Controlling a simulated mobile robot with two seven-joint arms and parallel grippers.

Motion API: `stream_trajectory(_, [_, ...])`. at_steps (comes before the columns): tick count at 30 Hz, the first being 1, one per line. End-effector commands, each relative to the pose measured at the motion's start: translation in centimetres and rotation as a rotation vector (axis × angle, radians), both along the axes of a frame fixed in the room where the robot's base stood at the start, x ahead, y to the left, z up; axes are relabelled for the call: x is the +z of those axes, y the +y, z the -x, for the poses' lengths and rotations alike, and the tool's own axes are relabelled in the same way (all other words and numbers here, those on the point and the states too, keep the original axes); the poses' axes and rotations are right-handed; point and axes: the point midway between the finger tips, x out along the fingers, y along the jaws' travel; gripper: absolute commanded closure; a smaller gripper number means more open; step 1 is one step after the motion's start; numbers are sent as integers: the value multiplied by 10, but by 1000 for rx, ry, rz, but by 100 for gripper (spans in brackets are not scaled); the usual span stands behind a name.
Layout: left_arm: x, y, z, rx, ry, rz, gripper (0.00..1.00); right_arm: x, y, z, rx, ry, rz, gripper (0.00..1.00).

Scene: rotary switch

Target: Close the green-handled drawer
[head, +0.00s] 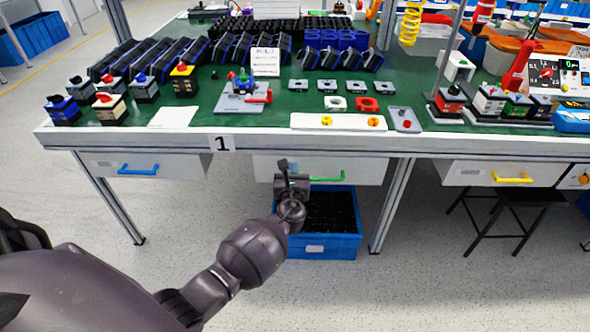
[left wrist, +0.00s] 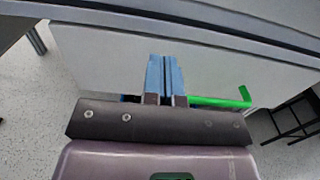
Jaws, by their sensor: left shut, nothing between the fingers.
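The green-handled drawer (head: 362,170) is under the middle of the table, with its pale front facing me. Its green handle (head: 328,180) runs along the lower part of the front, partly hidden behind my left gripper. My left gripper (head: 283,163) is shut and empty, at the left part of this drawer front. In the left wrist view the blue-grey fingertips (left wrist: 163,60) are together before the white drawer front (left wrist: 95,60), left of the green handle (left wrist: 225,102). I cannot tell whether they touch it, nor how far the drawer stands out. My right gripper is not in view.
A blue-handled drawer (head: 180,165) is to the left and a yellow-handled drawer (head: 460,172) to the right. A blue bin (head: 345,245) stands below the green-handled drawer. Table legs (head: 392,205) and a dark stool (head: 535,195) stand nearby. The green tabletop holds many parts.

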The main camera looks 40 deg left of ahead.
Motion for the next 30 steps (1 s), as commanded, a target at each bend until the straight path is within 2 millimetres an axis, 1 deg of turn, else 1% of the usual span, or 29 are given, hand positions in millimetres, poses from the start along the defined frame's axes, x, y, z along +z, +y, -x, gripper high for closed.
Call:
stream_trajectory(2, [0,2,2,0,1,-1,100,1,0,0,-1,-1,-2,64])
stream_trajectory(3, [0,0,6,-1,1,0,100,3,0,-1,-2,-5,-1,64])
stream_trajectory(6, [3,-13,24,-1,-2,1,100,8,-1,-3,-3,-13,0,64])
stream_trajectory(12, [2,-34,55,-1,-1,2,100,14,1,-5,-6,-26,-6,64])
stream_trajectory(18, [0,-49,77,0,1,0,100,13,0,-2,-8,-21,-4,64])
stream_trajectory(23, [-1,-54,84,-1,2,0,100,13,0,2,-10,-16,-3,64])
stream_trajectory(30, [-2,-55,86,-1,-3,9,100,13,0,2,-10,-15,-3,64])
